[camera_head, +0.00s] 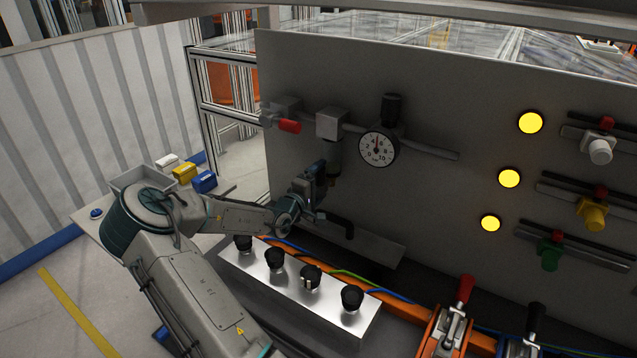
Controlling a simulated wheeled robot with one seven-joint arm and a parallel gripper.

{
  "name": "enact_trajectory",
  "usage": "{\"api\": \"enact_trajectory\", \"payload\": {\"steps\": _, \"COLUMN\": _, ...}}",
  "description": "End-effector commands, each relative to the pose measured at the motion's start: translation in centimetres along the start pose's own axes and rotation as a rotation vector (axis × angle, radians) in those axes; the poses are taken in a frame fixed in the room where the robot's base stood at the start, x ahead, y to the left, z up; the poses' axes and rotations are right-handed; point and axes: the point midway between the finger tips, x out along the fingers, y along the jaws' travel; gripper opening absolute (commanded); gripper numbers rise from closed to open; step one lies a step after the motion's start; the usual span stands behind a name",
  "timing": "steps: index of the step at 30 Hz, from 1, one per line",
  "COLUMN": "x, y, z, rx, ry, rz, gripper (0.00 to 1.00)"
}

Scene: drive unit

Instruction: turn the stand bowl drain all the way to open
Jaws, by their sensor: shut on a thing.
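The stand's filter unit (331,124) is a grey block on the pipe of the upright grey panel, with a dark bowl (335,155) hanging below it. My gripper (325,181) reaches in from the lower left to the underside of the bowl. It is shut at the place of the bowl drain. The drain itself is hidden behind the gripper, so how far it is turned cannot be seen.
A red-handled valve (288,126) and a pressure gauge (378,148) flank the filter unit. A black lever (341,224) lies just below my gripper. A metal box with black knobs (297,292) stands in front, close to my arm.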

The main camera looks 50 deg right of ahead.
Motion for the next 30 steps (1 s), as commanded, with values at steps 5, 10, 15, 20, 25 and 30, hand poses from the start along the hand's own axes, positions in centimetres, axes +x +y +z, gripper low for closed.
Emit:
{"api": "enact_trajectory", "payload": {"steps": 5, "x": 0.0, "y": 0.1, "z": -0.1, "rx": -0.008, "ry": 0.002, "rz": 0.002, "gripper": 0.54}}
{"api": "enact_trajectory", "payload": {"steps": 10, "x": 0.0, "y": 0.1, "z": -0.1, "rx": -0.009, "ry": 0.002, "rz": 0.002, "gripper": 0.54}}
{"api": "enact_trajectory", "payload": {"steps": 15, "x": 0.0, "y": 0.0, "z": 0.0, "rx": -0.007, "ry": 0.002, "rz": 0.001, "gripper": 1.0}}
{"api": "enact_trajectory", "payload": {"steps": 20, "x": -0.3, "y": 0.0, "z": -0.1, "rx": -0.006, "ry": 0.002, "rz": 0.0, "gripper": 1.0}}
{"api": "enact_trajectory", "payload": {"steps": 25, "x": -2.1, "y": -0.2, "z": -0.1, "rx": -0.005, "ry": 0.003, "rz": 0.0, "gripper": 1.0}}
{"api": "enact_trajectory", "payload": {"steps": 30, "x": -5.1, "y": -0.2, "z": -0.2, "rx": -0.005, "ry": 0.005, "rz": 0.0, "gripper": 1.0}}
